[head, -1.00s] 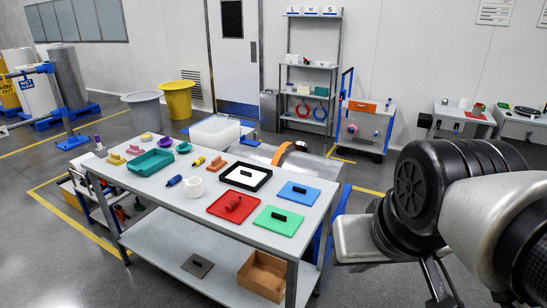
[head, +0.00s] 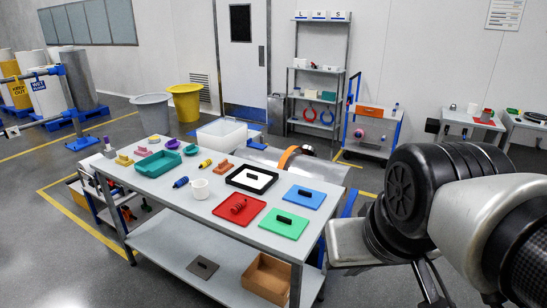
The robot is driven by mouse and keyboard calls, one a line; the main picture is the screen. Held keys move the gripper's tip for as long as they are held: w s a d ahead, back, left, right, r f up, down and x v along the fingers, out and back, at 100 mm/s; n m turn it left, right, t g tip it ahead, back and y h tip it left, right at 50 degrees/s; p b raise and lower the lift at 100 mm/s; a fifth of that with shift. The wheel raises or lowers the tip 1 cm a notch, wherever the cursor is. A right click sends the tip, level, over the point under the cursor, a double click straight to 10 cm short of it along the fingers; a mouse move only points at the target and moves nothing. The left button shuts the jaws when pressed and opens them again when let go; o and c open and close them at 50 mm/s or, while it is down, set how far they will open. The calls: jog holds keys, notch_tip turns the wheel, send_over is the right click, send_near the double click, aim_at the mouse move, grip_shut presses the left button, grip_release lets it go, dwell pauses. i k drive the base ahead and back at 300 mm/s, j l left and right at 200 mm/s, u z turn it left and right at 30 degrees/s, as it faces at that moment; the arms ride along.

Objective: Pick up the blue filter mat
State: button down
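The blue filter mat (head: 316,196) is a flat blue square with a small black block on it. It lies at the right end of the grey table (head: 172,211), behind the green mat (head: 268,224) and right of the black-framed white panel (head: 238,179). My arm fills the right side of the head view, apart from the table. My gripper is at most partly in view at the lower right edge, and its fingertips do not show.
A cardboard box (head: 268,279) sits on the lower shelf. A white bin (head: 217,132) stands behind the table.

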aim_at(305, 197)
jog(key=i+j+z, duration=0.15)
jog(key=i, duration=0.3)
jog(key=i+j+z, duration=0.15)
jog(key=i+j, duration=0.15)
jog(key=i, duration=0.15)
